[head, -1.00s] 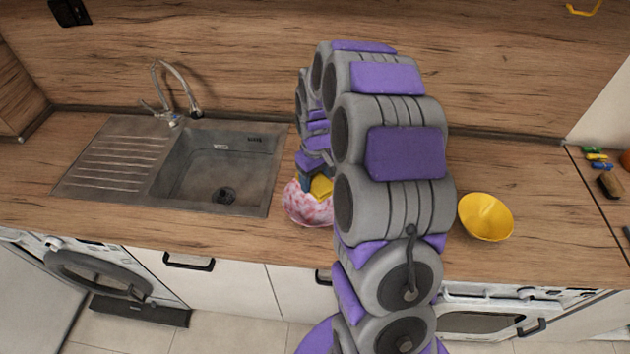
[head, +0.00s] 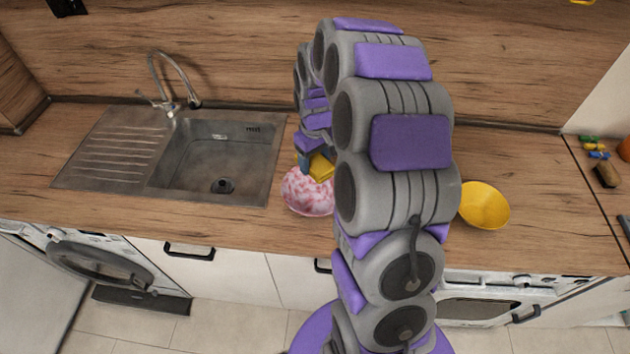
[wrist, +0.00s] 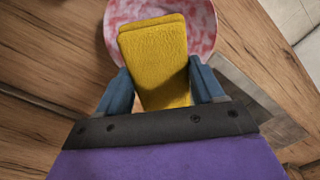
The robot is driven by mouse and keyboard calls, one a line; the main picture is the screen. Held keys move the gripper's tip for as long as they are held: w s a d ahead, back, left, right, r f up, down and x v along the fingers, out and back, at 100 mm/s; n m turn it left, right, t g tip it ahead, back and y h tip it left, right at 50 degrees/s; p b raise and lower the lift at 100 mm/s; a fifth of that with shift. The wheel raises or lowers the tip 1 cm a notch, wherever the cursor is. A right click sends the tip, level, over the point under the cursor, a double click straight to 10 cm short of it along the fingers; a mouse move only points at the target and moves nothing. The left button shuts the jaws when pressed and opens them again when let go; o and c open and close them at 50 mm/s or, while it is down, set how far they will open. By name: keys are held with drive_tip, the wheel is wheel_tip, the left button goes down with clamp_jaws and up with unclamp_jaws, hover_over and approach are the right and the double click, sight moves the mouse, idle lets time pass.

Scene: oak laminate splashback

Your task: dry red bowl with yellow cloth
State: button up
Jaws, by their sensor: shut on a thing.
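A pink-and-red mottled bowl (head: 308,196) stands on the counter, right of the sink; it also shows at the top of the wrist view (wrist: 203,22). My gripper (wrist: 162,84) is shut on a folded yellow cloth (wrist: 155,50), its blue fingers on both sides of it. In the head view the cloth (head: 320,168) is over the bowl's far right part. In the wrist view the cloth covers part of the bowl; I cannot tell whether it touches it. My arm hides the counter right of the bowl.
A yellow bowl (head: 484,206) stands on the counter right of my arm. A steel sink (head: 222,160) with a tap (head: 172,85) is on the left. Several small coloured items and a brush (head: 607,175) lie at the far right. The counter between the sink and its front edge is clear.

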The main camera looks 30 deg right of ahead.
drive_tip(key=shift+f+b, duration=2.2)
drive_tip(key=shift+b, duration=0.55)
wheel_tip(320, 180, down, 4)
drive_tip(key=shift+r+b, duration=0.25)
drive_tip(key=shift+b, duration=0.5)
drive_tip(key=shift+f, duration=1.6)
drive_tip(key=shift+f, duration=0.7)
drive_tip(key=shift+f+b, duration=0.3)
drive_tip(key=shift+f, duration=0.25)
drive_tip(key=shift+a, duration=0.25)
